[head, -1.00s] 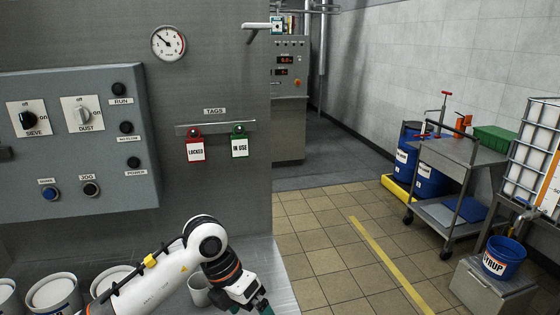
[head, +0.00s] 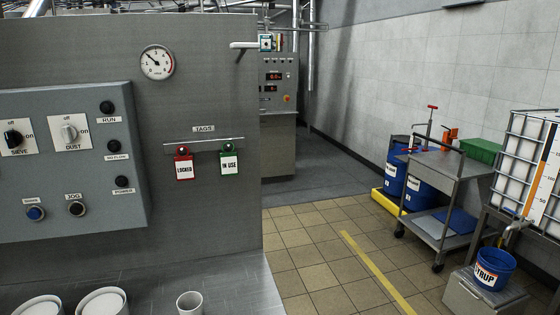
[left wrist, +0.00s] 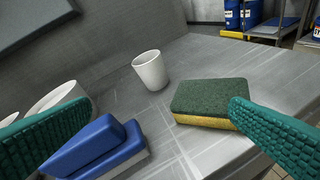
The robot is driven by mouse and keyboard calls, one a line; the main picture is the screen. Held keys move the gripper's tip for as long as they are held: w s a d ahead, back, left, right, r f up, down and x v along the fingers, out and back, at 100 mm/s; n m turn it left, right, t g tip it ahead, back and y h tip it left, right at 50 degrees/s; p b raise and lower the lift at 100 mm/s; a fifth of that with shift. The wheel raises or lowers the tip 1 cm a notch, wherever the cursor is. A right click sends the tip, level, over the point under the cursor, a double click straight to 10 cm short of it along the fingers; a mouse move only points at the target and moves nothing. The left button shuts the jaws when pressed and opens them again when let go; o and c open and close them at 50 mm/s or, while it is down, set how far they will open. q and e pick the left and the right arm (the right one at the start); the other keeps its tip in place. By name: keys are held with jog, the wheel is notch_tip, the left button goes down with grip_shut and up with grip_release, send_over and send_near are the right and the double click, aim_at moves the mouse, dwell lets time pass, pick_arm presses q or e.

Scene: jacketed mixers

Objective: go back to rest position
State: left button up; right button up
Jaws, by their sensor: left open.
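My left gripper (left wrist: 145,140) shows in the left wrist view as two green ribbed fingers, spread wide apart with nothing between them held. It is above a metal bench. A green and yellow sponge (left wrist: 208,103) lies on the bench by the right finger. A blue brush or block with a pale underside (left wrist: 95,150) lies near the left finger. A white cup (left wrist: 150,71) stands upright beyond them, and it also shows in the head view (head: 189,304). Neither gripper shows in the head view.
The metal bench (head: 235,285) runs along the panel wall, with white tubs (head: 102,302) at left. A control panel (head: 65,160) and hanging tags (head: 184,165) are on the wall. A cart (head: 440,170) and blue bucket (head: 494,268) stand right; the tiled floor between is open.

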pick_arm(q)
jog(key=s+f+n+g+h, duration=0.1)
jog(key=s+f+g, duration=0.45)
jog(key=s, duration=0.35)
jog(key=s+f+n+g, duration=0.1)
jog(key=s+f+g, duration=0.4)
jog(key=s+f, duration=0.6)
jog(key=f, duration=2.2)
jog(key=s+a+f+g, duration=0.1)
jog(key=s+f, duration=0.6)
jog(key=s, duration=0.1)
jog(key=s+a+f+g, duration=0.1)
jog(key=s+a+f, duration=0.1)
jog(key=s+f, duration=0.5)
jog(key=shift+s+a+f+m, duration=0.3)
jog(key=shift+s+f, duration=0.05)
jog(key=shift+s, duration=0.1)
